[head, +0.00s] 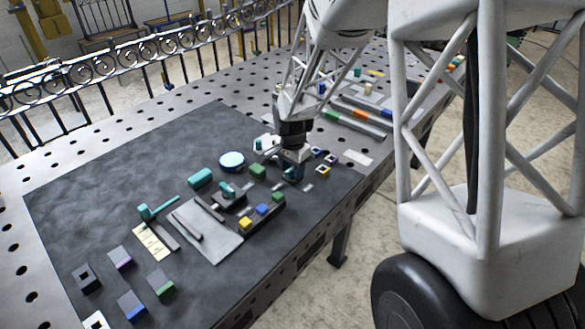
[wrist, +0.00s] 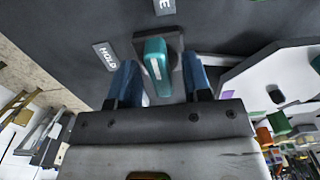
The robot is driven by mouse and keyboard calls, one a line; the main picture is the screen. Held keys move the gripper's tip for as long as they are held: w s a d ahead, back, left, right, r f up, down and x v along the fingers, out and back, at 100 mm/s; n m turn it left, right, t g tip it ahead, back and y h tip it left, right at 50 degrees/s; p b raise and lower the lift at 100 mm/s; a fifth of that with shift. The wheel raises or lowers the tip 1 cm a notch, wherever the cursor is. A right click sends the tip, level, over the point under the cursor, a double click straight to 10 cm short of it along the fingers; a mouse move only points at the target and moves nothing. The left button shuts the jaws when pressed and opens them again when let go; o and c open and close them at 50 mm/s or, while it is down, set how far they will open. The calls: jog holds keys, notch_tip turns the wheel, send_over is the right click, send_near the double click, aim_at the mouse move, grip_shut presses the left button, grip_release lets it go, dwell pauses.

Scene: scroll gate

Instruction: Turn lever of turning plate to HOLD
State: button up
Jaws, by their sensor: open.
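The teal lever (wrist: 156,62), with a short white mark on it, stands on a dark square base (wrist: 173,48) in the wrist view. The HOLD label (wrist: 105,56) is to the left of the lever, and the lever's long side does not line up with it. My gripper (wrist: 159,78) is open, with one blue finger on each side of the lever and visible gaps to both.
A white plate with a dark knob (wrist: 270,82) is close on the right in the wrist view. A second label (wrist: 164,6) is cut off at the top.

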grip_shut()
